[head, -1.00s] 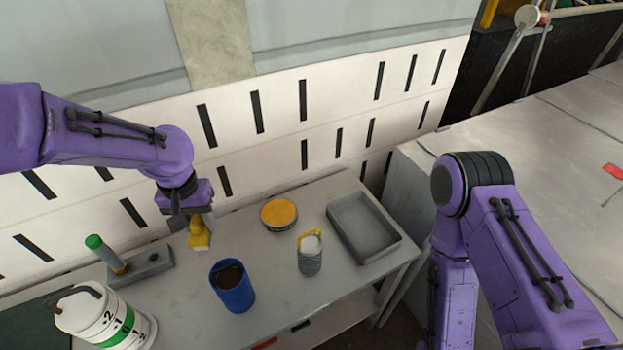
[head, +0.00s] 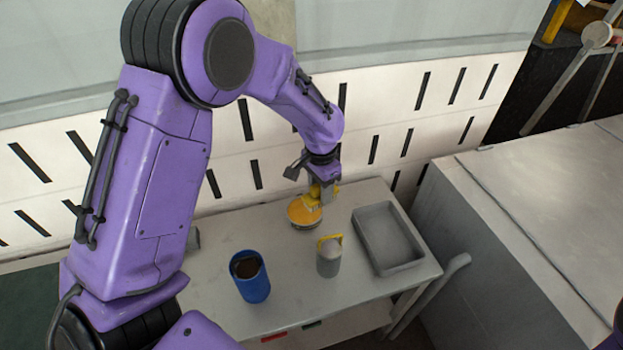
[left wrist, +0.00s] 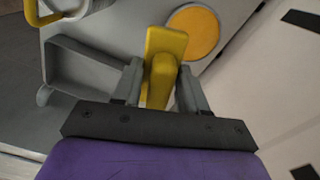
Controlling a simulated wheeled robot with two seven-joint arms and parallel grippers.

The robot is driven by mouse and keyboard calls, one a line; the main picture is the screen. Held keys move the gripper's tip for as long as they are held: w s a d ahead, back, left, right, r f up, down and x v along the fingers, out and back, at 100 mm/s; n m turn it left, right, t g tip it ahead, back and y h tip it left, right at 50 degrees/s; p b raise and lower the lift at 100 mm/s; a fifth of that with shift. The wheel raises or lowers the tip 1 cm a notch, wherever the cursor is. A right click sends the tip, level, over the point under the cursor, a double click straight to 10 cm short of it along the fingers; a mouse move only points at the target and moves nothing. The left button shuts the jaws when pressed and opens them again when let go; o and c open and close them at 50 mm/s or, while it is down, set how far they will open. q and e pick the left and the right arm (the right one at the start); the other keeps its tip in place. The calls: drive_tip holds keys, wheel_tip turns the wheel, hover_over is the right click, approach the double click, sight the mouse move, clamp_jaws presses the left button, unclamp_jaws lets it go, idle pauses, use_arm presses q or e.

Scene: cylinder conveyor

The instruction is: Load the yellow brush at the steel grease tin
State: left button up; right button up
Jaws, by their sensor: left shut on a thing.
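My left gripper (head: 322,188) is shut on the yellow brush (head: 314,197) at the back of the table. In the left wrist view the brush (left wrist: 165,60) sits between the two fingers, its broad end pointing away from the palm. The steel grease tin (head: 298,222) is a low round tin filled with orange-yellow grease. In the head view the brush overlaps the tin's far right part. In the left wrist view the tin (left wrist: 194,32) shows beside and beyond the brush end. I cannot tell whether they touch. My right gripper is out of view.
A grey tray (head: 388,238) is right of the tin. A grey can with a yellow handle (head: 329,258) and a blue cup with dark contents (head: 249,278) stand nearer the front. A large grey cabinet (head: 510,220) is to the right. My left arm hides the table's left part.

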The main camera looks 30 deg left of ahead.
use_arm(q)
drive_tip(key=a+f+m+b, duration=0.1)
drive_tip(key=a+f+b, duration=0.1)
drive_tip(key=a+f+m+b, duration=0.1)
drive_tip(key=a+f+b, duration=0.1)
drive_tip(key=f, duration=0.1)
drive_tip(key=w+a+f+m+b, duration=0.1)
drive_tip(key=f+b, duration=0.1)
drive_tip(key=shift+w+a+f, duration=0.1)
drive_tip(key=shift+a+f, duration=0.1)
drive_tip(key=shift+a, duration=0.2)
drive_tip(key=shift+f+b, duration=0.35)
drive_tip(key=shift+b, duration=0.35)
drive_tip(key=shift+r, duration=0.1)
drive_tip(key=shift+f, duration=0.5)
drive_tip(key=shift+f+p, duration=0.1)
drive_tip(key=shift+p, duration=0.35)
idle(1.7)
